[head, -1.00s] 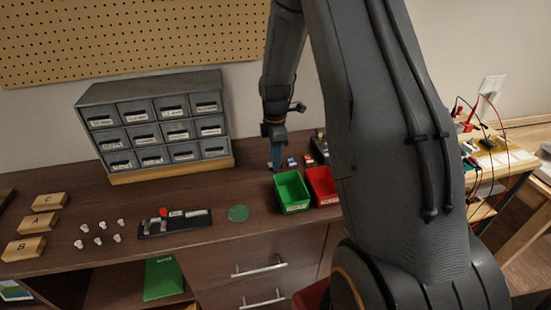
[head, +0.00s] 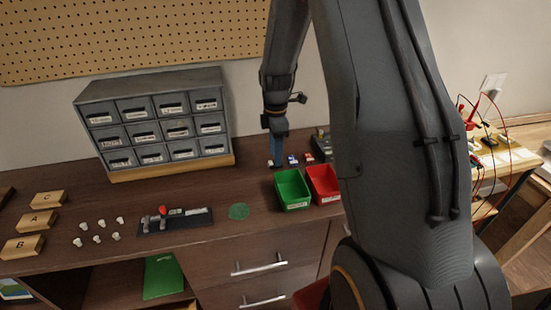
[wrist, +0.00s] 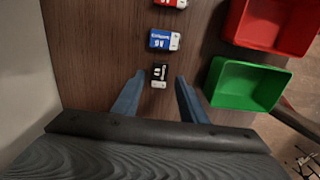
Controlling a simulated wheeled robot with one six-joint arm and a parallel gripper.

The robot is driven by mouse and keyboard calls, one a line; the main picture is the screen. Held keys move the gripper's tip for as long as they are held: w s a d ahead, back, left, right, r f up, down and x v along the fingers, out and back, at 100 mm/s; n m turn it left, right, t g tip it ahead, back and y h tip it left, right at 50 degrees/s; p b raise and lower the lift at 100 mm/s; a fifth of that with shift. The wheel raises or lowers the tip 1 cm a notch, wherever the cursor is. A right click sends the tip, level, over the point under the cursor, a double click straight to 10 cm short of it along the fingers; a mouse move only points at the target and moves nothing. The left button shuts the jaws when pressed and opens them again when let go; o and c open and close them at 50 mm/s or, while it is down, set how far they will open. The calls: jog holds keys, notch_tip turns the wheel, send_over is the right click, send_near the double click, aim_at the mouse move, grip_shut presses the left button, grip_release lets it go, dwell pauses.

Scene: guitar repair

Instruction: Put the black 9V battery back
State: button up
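The black 9V battery (wrist: 159,76) lies on the brown bench top in the wrist view, beyond and between my fingertips. My gripper (wrist: 158,80) is open, with a gap between each blue finger and the battery. In the head view my gripper (head: 277,160) points down at the back of the bench, and its fingers largely hide the black battery. A blue battery (wrist: 164,40) and a red battery (wrist: 170,3) lie in a row beyond the black one. The blue battery (head: 293,160) and red battery (head: 308,157) also show in the head view.
A green bin (head: 292,190) and a red bin (head: 323,184) stand close in front of the batteries. A grey drawer cabinet (head: 155,125) stands to the left. A dark tool block (head: 175,222), small white knobs and a green disc (head: 239,211) lie further forward.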

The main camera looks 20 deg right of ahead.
notch_tip(320, 180, up, 9)
jog(key=b, duration=0.2)
jog(key=s+a+f+m, duration=0.1)
jog(key=s+a+m, duration=0.5)
jog(key=s+m, duration=0.2)
jog(key=s+a+f+m+t, duration=0.1)
jog(key=s+a+m, duration=0.5)
jog(key=s, duration=0.7)
jog(key=shift+f+m, duration=0.45)
jog(key=shift+m, duration=0.45)
jog(key=shift+w, duration=0.1)
